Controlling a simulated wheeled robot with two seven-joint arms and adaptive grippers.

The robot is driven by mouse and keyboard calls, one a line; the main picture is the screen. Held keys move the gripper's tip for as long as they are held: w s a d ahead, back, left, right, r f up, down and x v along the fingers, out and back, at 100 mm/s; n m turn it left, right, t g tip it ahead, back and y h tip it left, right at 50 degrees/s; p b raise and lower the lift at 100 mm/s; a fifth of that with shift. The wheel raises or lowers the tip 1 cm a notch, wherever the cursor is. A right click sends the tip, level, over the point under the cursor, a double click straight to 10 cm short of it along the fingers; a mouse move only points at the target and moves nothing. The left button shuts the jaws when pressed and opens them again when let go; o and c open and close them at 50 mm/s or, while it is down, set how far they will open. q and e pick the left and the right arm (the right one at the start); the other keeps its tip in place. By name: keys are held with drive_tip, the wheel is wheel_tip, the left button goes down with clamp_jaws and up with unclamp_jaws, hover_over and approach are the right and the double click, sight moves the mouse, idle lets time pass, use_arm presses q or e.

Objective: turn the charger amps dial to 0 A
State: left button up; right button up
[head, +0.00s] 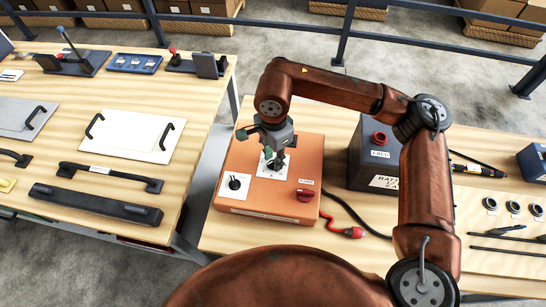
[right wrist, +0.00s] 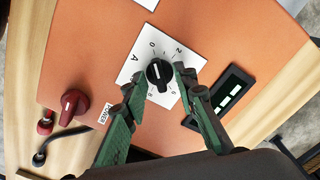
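The orange charger box (head: 265,203) stands on the right-hand wooden table. In the right wrist view the black amps dial (right wrist: 159,73) sits on a white plate (right wrist: 150,48) marked "A", with figures including 0 and 2 around it. The dial has a white pointer mark; which figure it points to is hard to tell. My right gripper (right wrist: 158,80) is open, with its green fingertips on either side of the dial. Small gaps seem to remain; I cannot tell whether either finger touches. In the head view this gripper (head: 275,150) mostly hides the dial. My left gripper is not in view.
The charger also has a second black dial (head: 235,184) on a white plate and a red knob (head: 305,195). A dark battery box (head: 362,165) stands behind at right. A cable with a red clamp (head: 353,232) lies on the table. A gap separates the two tables.

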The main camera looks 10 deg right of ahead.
sight(273, 161)
wheel_tip(273, 161, up, 12)
idle(0.6)
idle(0.4)
